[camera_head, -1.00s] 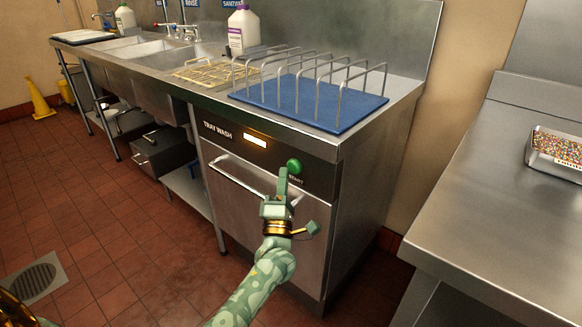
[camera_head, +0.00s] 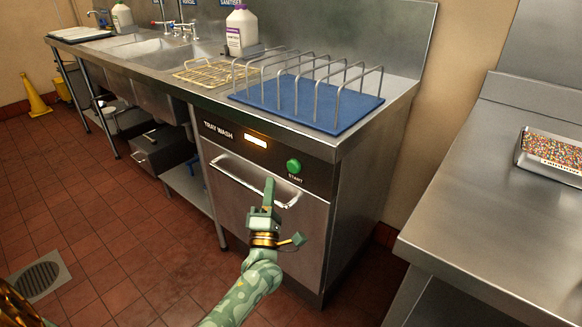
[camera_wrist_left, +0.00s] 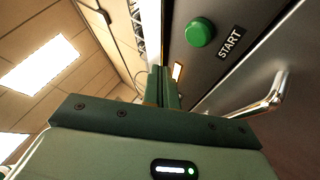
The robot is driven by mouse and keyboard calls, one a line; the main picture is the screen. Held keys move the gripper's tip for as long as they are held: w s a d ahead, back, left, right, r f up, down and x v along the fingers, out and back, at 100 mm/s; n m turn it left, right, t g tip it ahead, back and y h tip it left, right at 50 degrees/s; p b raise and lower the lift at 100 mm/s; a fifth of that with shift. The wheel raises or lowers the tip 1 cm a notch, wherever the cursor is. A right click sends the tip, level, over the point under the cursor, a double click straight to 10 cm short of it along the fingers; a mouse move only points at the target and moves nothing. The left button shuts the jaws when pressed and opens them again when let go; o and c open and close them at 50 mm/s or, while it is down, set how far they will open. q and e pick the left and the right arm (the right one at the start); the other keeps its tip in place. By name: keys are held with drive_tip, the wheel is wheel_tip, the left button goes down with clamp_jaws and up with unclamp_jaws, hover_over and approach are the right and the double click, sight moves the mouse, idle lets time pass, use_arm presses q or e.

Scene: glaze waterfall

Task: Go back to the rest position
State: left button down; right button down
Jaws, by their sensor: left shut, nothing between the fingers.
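My left gripper (camera_head: 269,190) is shut and empty, pointing up in front of the tray washer door (camera_head: 245,215), below and left of the green START button (camera_head: 293,166). In the head view a gap shows between its fingertips and the button. In the left wrist view the shut fingers of my left gripper (camera_wrist_left: 163,82) also show, with the green START button (camera_wrist_left: 200,32) beyond them to the right. My right gripper is not in view.
The washer's door handle (camera_head: 240,180) runs close to the left gripper. Above is a counter with a blue mat (camera_head: 345,120) and a wire rack (camera_head: 318,88). A steel table (camera_head: 480,215) with a tray of sprinkles (camera_head: 552,153) stands at right. Floor is open at left.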

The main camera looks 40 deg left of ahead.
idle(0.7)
